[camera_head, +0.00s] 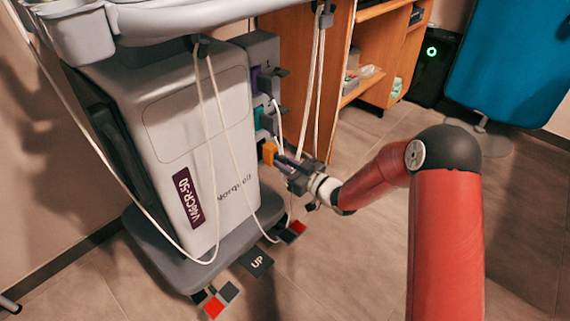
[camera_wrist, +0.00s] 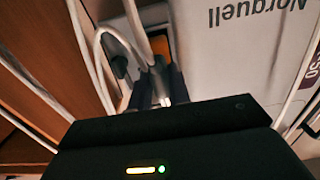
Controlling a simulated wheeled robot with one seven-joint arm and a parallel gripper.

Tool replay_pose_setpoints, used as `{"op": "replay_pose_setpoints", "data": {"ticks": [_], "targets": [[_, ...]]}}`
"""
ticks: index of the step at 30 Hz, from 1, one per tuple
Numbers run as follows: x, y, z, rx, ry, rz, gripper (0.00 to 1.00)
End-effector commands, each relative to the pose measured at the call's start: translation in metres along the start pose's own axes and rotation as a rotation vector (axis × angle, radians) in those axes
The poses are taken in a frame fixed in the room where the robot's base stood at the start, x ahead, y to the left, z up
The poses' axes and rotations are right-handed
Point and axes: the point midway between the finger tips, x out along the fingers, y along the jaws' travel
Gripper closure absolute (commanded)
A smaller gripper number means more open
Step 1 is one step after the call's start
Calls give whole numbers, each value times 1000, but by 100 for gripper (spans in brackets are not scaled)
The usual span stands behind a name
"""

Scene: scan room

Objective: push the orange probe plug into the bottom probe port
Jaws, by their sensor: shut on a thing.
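The orange probe plug (camera_head: 269,152) is at the lower end of the port column on the side of the grey scan machine (camera_head: 200,120). My gripper (camera_head: 280,161) reaches in from the right and is shut on this plug. The bottom port is hidden behind the plug and fingers, so I cannot tell how deep the plug sits. A purple plug (camera_head: 255,79) and a teal plug (camera_head: 262,118) are higher in the column.
Pale cables (camera_head: 313,80) hang close to the ports and my gripper; they also cross the wrist view (camera_wrist: 88,60). A wooden shelf unit (camera_head: 345,60) stands behind. The machine's wheeled base (camera_head: 215,255) juts out below. Open floor (camera_head: 340,260) lies at the front right.

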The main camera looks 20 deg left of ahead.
Motion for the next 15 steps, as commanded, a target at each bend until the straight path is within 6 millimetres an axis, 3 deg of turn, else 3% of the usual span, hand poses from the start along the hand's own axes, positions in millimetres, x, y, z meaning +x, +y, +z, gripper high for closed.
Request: {"op": "replay_pose_setpoints", "data": {"ticks": [15], "targets": [[6, 0, 0, -1, 0, 0, 100]]}}
